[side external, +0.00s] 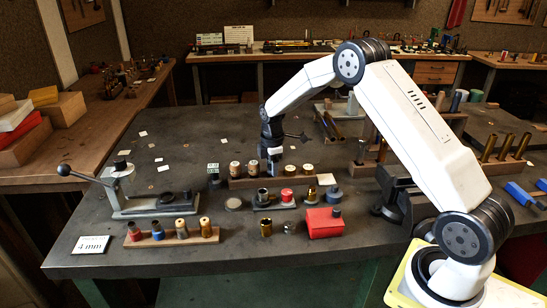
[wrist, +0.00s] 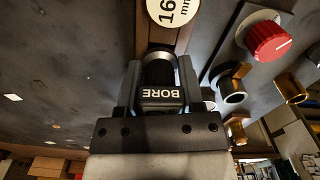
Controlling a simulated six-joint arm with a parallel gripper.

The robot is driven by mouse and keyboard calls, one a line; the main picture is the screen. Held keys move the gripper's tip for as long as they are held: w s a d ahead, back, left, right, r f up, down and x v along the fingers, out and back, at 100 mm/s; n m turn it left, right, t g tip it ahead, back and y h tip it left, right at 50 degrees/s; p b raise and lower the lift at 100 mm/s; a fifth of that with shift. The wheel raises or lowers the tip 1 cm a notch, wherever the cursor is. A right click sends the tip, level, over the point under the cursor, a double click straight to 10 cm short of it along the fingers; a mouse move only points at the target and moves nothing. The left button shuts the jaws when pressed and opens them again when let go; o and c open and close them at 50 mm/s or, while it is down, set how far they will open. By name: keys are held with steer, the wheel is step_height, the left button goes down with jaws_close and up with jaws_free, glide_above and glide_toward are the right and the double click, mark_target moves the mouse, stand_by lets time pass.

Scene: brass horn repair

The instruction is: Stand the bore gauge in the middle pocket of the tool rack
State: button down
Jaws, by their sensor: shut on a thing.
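My gripper (wrist: 159,80) is shut on the bore gauge (wrist: 162,95), a dark block lettered BORE with a round metal collar. In the side external view my gripper (side external: 272,148) points down over the middle of the wooden tool rack (side external: 240,183), in the gap between two pairs of round light-topped pieces. The gauge (side external: 273,168) shows there as a dark shape under the jaws, roughly upright. Its lower end is hidden, so I cannot tell if it is in the middle pocket or just above. The wrist view shows the brown rack (wrist: 184,38) beyond the gauge.
A round tag reading 16 mm (wrist: 172,8) is close to the gauge. In front of the rack are a red-knobbed piece (side external: 287,195), brass parts and a red box (side external: 324,222). A lever press (side external: 125,190) stands left. A front rack (side external: 172,235) holds several plugs.

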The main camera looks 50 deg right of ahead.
steer(key=shift+f, duration=0.5)
jaws_free()
steer(key=shift+r, duration=0.15)
stand_by(0.4)
steer(key=shift+r, duration=3.35)
steer(key=shift+s+a+r, duration=0.15)
steer(key=shift+s+a, duration=0.15)
steer(key=shift+a, duration=0.15)
steer(key=s+a+m+t, duration=0.1)
steer(key=s+a+m, duration=0.5)
steer(key=s, duration=0.5)
steer(key=s+a+m+t, duration=0.1)
steer(key=s+a+m, duration=0.5)
steer(key=s, duration=0.6)
steer(key=a, duration=0.2)
steer(key=shift+a+r+t, duration=0.3)
steer(key=shift+a, duration=0.1)
